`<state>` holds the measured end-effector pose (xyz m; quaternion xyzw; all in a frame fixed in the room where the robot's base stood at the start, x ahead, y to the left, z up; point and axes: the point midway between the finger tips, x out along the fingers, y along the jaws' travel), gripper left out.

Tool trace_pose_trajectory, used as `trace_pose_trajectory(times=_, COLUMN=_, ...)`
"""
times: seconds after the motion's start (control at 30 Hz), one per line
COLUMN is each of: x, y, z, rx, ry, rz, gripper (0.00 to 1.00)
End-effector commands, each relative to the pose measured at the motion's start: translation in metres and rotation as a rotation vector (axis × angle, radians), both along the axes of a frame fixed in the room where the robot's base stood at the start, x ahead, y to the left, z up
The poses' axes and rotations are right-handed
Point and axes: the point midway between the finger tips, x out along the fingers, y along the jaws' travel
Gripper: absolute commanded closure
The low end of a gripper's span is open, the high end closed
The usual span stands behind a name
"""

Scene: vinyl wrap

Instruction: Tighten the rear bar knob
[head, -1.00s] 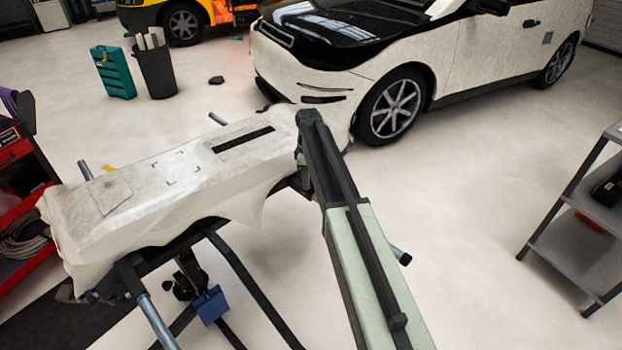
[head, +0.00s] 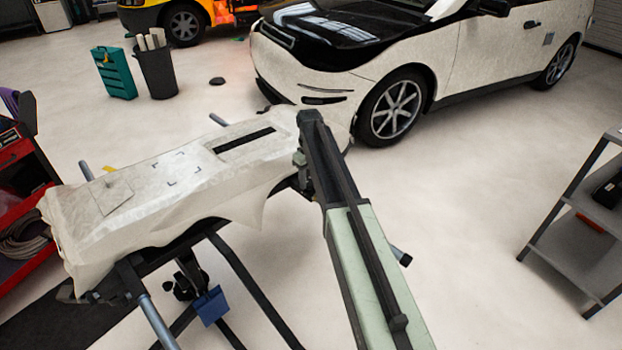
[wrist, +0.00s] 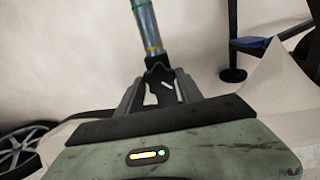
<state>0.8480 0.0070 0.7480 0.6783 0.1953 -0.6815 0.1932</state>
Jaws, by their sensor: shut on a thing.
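In the wrist view, my gripper (wrist: 159,88) is shut on a small black knob (wrist: 158,72), with one dark finger on each side of it. The knob sits at the near end of a grey metal bar (wrist: 146,25) with yellow and green bands. A small pale mark shows on the dark part between the fingers. In the head view, my arm reaches to the right end of a stand that carries a white-wrapped bumper (head: 160,185); the arm hides the fingers and the knob there.
The stand's dark legs (head: 240,280) and a blue piece (head: 209,305) are below the bumper. A white car (head: 400,60) stands behind, a red tool cart (head: 20,190) at left and a grey shelf cart (head: 580,245) at right.

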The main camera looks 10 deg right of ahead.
Motion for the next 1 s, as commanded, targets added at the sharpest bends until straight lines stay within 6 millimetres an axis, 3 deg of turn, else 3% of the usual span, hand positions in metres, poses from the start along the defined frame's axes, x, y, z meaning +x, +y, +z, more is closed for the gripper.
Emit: trace_pose_trajectory(times=1.0, x=0.0033, y=-0.0012, z=0.0001, rx=0.002, ry=-0.009, rz=-0.964, gripper=0.97)
